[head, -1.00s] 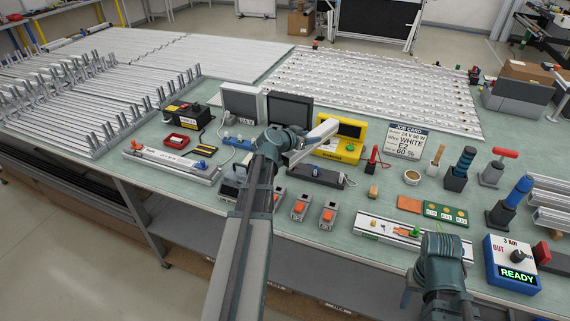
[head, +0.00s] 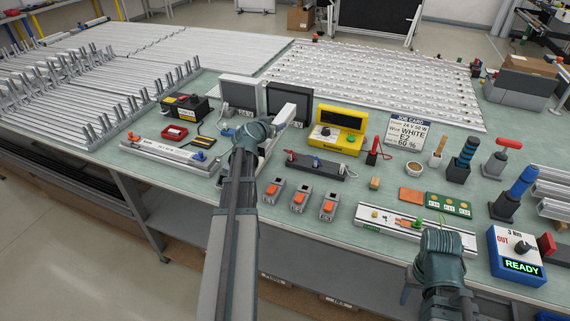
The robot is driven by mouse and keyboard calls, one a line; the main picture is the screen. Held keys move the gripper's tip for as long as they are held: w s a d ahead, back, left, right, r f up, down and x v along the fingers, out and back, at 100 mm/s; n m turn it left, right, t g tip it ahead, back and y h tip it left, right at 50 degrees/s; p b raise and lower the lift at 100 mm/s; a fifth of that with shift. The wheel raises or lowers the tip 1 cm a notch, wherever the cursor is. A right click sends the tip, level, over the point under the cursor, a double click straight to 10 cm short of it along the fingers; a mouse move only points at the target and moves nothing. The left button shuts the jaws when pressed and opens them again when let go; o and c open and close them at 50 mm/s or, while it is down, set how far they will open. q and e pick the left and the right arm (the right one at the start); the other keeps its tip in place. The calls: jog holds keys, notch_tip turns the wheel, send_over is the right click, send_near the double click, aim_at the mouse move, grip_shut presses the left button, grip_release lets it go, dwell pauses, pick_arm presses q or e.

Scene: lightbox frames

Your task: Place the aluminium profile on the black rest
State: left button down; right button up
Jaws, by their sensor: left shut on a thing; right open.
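My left gripper (head: 272,130) is in the air over the back middle of the bench, in front of the grey monitors. It is shut on a pale bar (head: 294,106), which looks like the aluminium profile. My wrist hides the fingertips and part of the bar. A long, low black piece (head: 325,170) with a red and a blue knob, apparently the black rest, lies on the bench to the right of and below this gripper, apart from the bar. My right gripper (head: 438,250) is open at the front right edge; its fingers are mostly hidden.
A yellow tester (head: 338,130) stands behind the black piece. Several orange-topped grey blocks (head: 300,200) stand in front of it. A pale strip fixture (head: 385,221) and a blue READY box (head: 516,256) are at the front right. A clamp fixture (head: 170,155) lies at left.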

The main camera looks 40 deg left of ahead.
aim_at(260, 157)
pick_arm(q)
jog(key=shift+f, duration=0.1)
notch_tip(260, 157, down, 10)
jog(key=b, duration=1)
jog(key=shift+f, duration=0.1)
jog(key=shift+c, duration=1.6)
grip_release()
jog(key=shift+r, duration=0.2)
jog(key=p+v, duration=0.4)
jog(key=v, duration=0.8)
jog(key=shift+s+d+f+p, duration=0.1)
jog(key=shift+p, duration=0.25)
